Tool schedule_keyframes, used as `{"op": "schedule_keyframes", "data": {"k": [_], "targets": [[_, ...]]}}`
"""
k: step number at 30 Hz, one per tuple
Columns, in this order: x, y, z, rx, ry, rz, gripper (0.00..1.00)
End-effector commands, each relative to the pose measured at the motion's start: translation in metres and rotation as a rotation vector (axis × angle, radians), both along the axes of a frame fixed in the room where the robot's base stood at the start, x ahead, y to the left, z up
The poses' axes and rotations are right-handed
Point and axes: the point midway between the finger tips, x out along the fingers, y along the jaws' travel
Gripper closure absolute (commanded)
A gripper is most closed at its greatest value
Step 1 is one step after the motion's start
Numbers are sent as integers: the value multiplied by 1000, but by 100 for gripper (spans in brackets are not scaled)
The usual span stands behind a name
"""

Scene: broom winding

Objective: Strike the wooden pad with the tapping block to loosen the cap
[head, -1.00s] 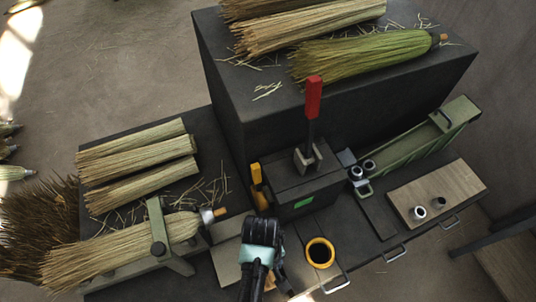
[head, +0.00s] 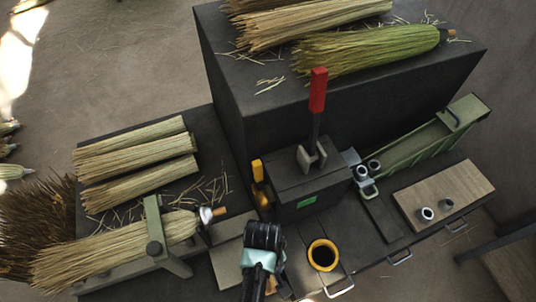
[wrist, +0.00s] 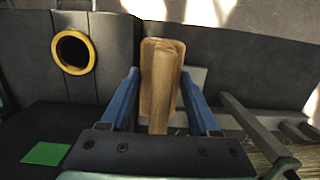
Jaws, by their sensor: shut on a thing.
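In the wrist view, my gripper (wrist: 160,108) has its blue fingers on either side of a wooden tapping block (wrist: 160,75), which has a narrower ridge along it. In the head view, my dark gripper (head: 263,236) hangs over the low bench and hides the block. A flat tan pad (head: 226,262) lies on the bench just left of it; I cannot tell if the block touches it. A broom (head: 120,248) lies in a green clamp (head: 155,228) at the left, with a pale cap (head: 205,215) and an orange-brown tip at its handle end.
A dark box with a red-handled lever (head: 318,92) stands behind my gripper. A yellow-ringed hole (head: 322,255) is to the right. A wooden board (head: 462,186) with two small metal cups is farther right. Straw bundles (head: 135,160) lie at the left and on the tall block.

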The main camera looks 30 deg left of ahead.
Motion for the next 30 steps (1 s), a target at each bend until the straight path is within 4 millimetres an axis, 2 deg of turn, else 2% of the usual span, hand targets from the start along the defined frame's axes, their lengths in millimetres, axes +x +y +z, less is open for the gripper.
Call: {"op": "schedule_keyframes", "data": {"k": [8, 11, 17, 18, 26, 30], "targets": [[1, 0, -2, 1, -2, 0, 100], [1, 0, -21, 0, -1, 0, 100], [1, 0, -74, 0, -1, -1, 100], [2, 0, -61, 1, -4, -2, 100], [1, 0, -60, 1, -2, -1, 100], [1, 0, -52, 1, -2, 0, 100]]}}
